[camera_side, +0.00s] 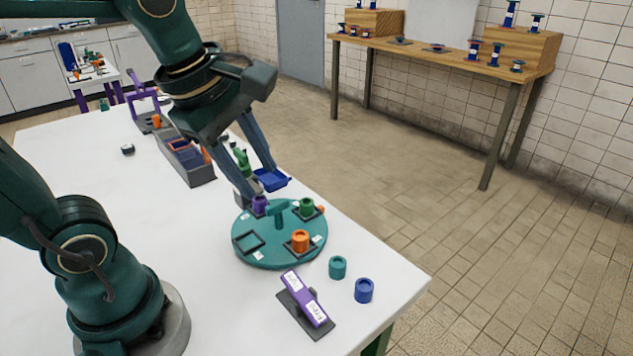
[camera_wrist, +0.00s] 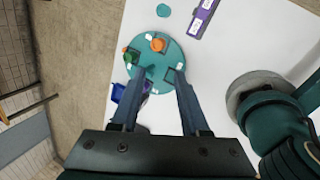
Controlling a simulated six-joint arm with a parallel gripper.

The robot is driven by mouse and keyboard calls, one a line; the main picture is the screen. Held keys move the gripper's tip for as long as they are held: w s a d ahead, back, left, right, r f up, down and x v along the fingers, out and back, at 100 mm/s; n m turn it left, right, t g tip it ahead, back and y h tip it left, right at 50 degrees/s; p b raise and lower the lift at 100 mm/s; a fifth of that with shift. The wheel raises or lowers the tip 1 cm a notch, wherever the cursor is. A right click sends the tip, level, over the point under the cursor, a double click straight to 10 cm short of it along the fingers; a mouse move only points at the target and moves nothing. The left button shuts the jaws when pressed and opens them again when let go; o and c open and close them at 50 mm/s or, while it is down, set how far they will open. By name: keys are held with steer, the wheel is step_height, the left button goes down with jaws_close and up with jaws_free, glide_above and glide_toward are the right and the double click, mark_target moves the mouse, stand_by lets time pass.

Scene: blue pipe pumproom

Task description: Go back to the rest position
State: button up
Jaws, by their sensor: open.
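My gripper (camera_side: 259,186) is open over the far edge of the round teal turntable (camera_side: 265,255), with no part visible between its fingers. In the wrist view, my gripper (camera_wrist: 155,83) has its two fingers spread apart, pointing toward the turntable (camera_wrist: 174,58). On the turntable are a purple cylinder (camera_side: 259,204), a green cylinder (camera_side: 306,205) and an orange cylinder (camera_side: 300,241). A square holder (camera_side: 254,243) at its left looks empty.
A teal cylinder (camera_side: 338,267), a blue cylinder (camera_side: 363,291) and a purple labelled bar (camera_side: 309,299) stand near the front. A blue tray (camera_side: 272,180) is beside a fingertip. A grey bin (camera_side: 197,175) stands behind.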

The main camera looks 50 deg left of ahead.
steer(key=s+f+m, duration=0.1)
steer(key=m, duration=0.6)
steer(key=s+d+f+m+t, duration=0.1)
steer(key=s+m, duration=0.1)
steer(key=m, duration=0.5)
steer(key=s+f+m, duration=0.1)
steer(key=m, duration=0.6)
steer(key=shift+s+d+f, duration=0.1)
steer(key=shift+s+d, duration=0.2)
steer(key=shift+s, duration=0.05)
